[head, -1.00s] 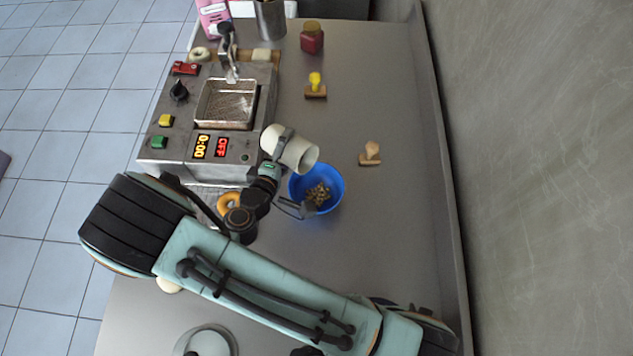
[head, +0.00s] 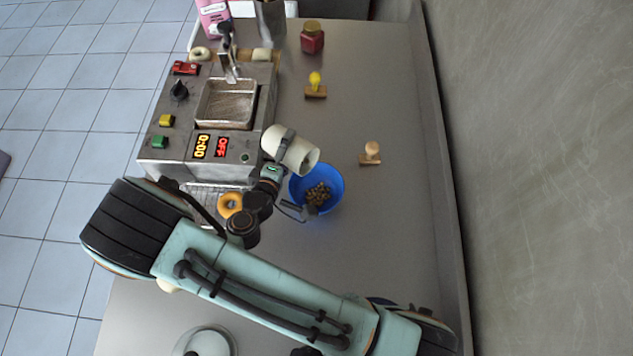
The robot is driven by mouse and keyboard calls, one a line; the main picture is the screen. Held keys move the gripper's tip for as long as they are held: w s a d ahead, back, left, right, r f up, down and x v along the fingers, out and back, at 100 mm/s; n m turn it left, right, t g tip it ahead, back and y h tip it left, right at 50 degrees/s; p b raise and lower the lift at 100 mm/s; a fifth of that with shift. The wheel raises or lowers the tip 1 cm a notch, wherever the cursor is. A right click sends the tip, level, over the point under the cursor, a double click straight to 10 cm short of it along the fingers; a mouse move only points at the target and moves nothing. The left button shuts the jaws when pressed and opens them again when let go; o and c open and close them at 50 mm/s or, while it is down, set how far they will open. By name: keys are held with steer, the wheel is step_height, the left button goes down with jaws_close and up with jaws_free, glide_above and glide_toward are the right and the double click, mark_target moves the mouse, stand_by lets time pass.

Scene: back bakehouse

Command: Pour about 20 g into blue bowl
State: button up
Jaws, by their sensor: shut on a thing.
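The blue bowl (head: 335,178) stands on the grey counter right of the fryer. A small pile of brown pieces (head: 318,194) lies in it. My gripper (head: 284,145) is shut on a cream-white cup (head: 299,156). A dark finger lies across the cup's side. The cup is tipped over on its side, with its mouth toward the lower right, above the bowl's upper left rim. I cannot make out any pieces falling, nor how much is left inside the cup. A dark grey part near my wrist hides the bowl's lower left edge.
The steel fryer (head: 180,140) stands at left, its displays reading 0:00 and OFF. A ring doughnut (head: 229,205) lies below it. Two stamps (head: 316,91) (head: 370,159) and a red jar (head: 312,40) stand on the counter. The counter right of the bowl is clear.

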steer(key=shift+s+d+f+m+t+y, duration=0.2)
steer(key=shift+d+f+m+t+y, duration=0.25)
steer(key=shift+m, duration=0.45)
stand_by(3.1)
